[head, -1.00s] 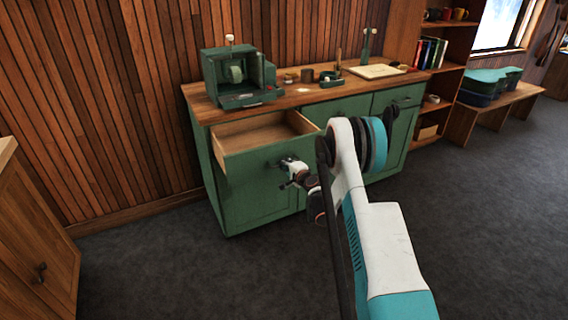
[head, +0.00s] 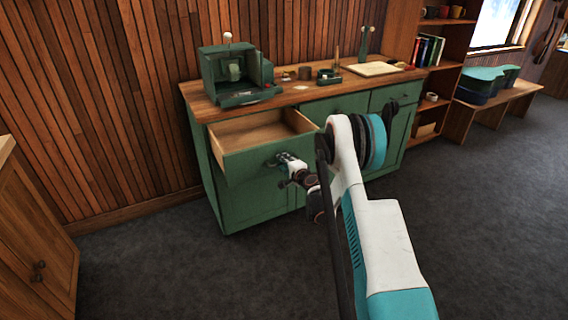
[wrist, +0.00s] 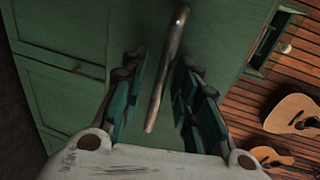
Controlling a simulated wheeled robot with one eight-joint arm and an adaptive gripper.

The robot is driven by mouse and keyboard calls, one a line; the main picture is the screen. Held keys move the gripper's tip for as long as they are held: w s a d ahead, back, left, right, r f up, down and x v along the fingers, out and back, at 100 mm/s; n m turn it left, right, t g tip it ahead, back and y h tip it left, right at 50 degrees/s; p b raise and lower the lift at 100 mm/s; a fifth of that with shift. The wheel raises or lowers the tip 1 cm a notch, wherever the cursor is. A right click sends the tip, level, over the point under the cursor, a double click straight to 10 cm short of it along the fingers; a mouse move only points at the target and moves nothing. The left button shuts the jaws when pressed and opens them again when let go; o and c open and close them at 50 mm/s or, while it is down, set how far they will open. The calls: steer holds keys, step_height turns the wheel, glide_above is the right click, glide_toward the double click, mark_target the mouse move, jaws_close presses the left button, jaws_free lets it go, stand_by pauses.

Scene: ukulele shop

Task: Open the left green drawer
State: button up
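The left green drawer (head: 245,160) of the green cabinet is pulled out, and its bare wooden inside shows from above in the head view. My gripper (head: 280,160) is at the middle of the drawer's front. In the wrist view, the drawer's bar handle (wrist: 166,72) lies between the two teal fingers of my gripper (wrist: 158,68). The fingers are apart, with a visible gap on each side of the handle. The green drawer front fills the middle of that view.
The green cabinet's wooden top (head: 310,93) holds a green machine (head: 236,75) and small tools. A wooden cabinet (head: 38,235) stands at the left. A shelf (head: 440,75) and bench (head: 500,100) are at the right. Dark carpet in front is clear.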

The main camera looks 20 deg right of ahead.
steer(key=v, duration=1.2)
steer(key=a+r+n+g+y, duration=0.2)
steer(key=a+r+n, duration=0.4)
steer(key=a+r, duration=0.45)
steer(key=s+a+r+n+g, duration=0.3)
steer(key=s+a+r+n, duration=0.35)
steer(key=s+r, duration=0.45)
steer(key=s+a+n+g+h, duration=0.1)
steer(key=s+a+n, duration=0.1)
steer(key=s, duration=1.2)
steer(key=s+a+r+n+g+h, duration=0.1)
steer(key=s+a+n+g, duration=0.1)
steer(key=s, duration=1.3)
steer(key=shift+a+r+n+g+h, duration=0.15)
steer(key=shift+a+n+g+h, duration=0.3)
steer(key=shift+a, duration=0.65)
